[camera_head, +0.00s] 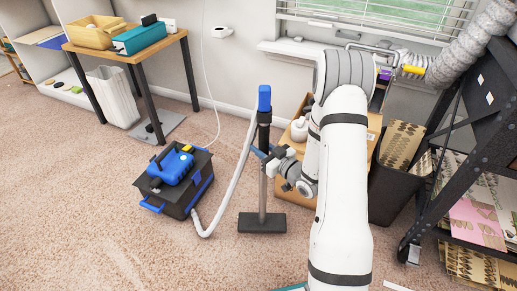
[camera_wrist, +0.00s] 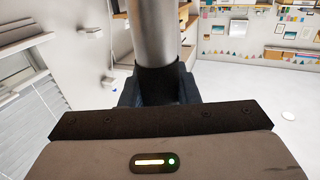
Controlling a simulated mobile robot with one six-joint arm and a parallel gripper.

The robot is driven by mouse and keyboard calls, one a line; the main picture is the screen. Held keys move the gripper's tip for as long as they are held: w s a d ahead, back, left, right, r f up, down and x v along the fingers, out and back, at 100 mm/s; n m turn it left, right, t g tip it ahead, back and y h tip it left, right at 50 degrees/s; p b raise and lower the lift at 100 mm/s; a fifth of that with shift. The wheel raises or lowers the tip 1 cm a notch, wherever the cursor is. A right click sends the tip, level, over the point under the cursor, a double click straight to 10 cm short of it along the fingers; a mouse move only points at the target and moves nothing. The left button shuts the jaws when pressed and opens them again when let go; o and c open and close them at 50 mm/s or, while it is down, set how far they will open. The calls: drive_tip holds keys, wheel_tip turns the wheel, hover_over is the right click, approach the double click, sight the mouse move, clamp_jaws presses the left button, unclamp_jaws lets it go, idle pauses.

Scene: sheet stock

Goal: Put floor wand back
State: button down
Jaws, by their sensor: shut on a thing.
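The floor wand (camera_head: 263,190) stands upright in the middle of the head view. It has a blue top, a black grip section, a metal tube and a flat dark floor head. My gripper (camera_head: 264,154) is shut on it around the upper tube, below the blue top. In the wrist view the metal tube and black sleeve of the wand (camera_wrist: 158,35) rise between the dark jaws of my gripper (camera_wrist: 158,98). A grey hose (camera_head: 238,165) runs from the wand to a black and blue vacuum (camera_head: 176,172) on the left. I cannot tell whether the floor head touches the carpet.
A wooden cabinet (camera_head: 292,180) with a white bottle stands close behind my gripper. A dark bin (camera_head: 392,195) and a black rack (camera_head: 450,180) with sheets are to the right. A wooden table (camera_head: 130,55) stands back left. Carpet (camera_head: 80,220) is clear at front left.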

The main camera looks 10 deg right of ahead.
drive_tip(key=shift+f+b, duration=0.85)
drive_tip(key=shift+f, duration=1.4)
drive_tip(key=shift+f, duration=0.2)
drive_tip(key=c, duration=1.1)
unclamp_jaws()
